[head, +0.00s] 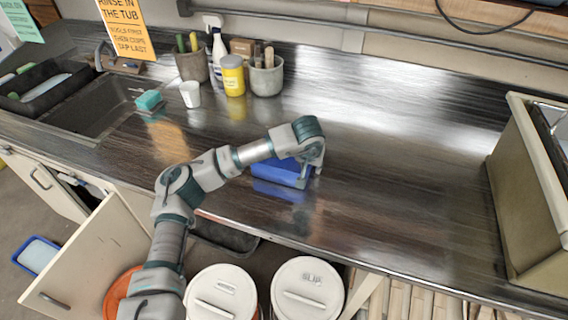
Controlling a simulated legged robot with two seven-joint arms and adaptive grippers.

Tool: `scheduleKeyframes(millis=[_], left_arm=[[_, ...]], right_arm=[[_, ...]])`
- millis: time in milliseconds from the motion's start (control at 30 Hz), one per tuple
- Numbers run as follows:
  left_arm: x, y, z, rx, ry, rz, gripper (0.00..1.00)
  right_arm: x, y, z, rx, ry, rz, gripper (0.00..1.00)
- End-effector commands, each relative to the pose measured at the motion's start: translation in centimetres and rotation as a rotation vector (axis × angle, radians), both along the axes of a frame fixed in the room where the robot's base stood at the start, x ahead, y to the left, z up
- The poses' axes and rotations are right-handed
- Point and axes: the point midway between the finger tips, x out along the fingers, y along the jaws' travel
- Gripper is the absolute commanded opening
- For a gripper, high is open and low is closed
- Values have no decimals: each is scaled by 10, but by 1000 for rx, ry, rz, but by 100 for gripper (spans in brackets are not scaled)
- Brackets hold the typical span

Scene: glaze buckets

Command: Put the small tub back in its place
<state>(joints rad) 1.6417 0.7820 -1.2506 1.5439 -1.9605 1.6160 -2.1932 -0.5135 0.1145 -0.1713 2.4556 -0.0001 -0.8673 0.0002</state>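A small blue tub (272,172) is on the dark counter near its front edge, in the middle of the head view. My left arm comes in from the lower left and reaches over it. My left gripper (312,168) points down at the tub's right end, and the wrist hides part of the tub. The fingers are too small and covered to show whether they grip its wall. The tub appears at or close to the counter surface, with a bluish reflection below. My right gripper is not in view.
A sink (95,105) is at the left, with a teal sponge (149,100) beside it. A white cup (190,94), a yellow jar (233,77) and tool pots stand at the back. Below are lidded white buckets (307,288) and an open cabinet door (90,262).

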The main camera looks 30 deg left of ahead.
Motion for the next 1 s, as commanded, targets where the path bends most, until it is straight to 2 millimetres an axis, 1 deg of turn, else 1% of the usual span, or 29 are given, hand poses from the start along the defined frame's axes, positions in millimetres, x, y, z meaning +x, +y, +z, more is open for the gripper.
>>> scheduleKeyframes(millis=[367, 467, 500, 1000], left_arm=[[0, 1, -5, 0, 0, 1, 33], [0, 1, -5, -1, 1, 1, 10], [0, 1, -5, -1, 1, 1, 0], [0, 1, -3, -1, 2, 0, 0]], right_arm=[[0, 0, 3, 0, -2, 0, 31], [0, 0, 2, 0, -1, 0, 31], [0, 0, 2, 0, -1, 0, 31], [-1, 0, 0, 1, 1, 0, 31]])
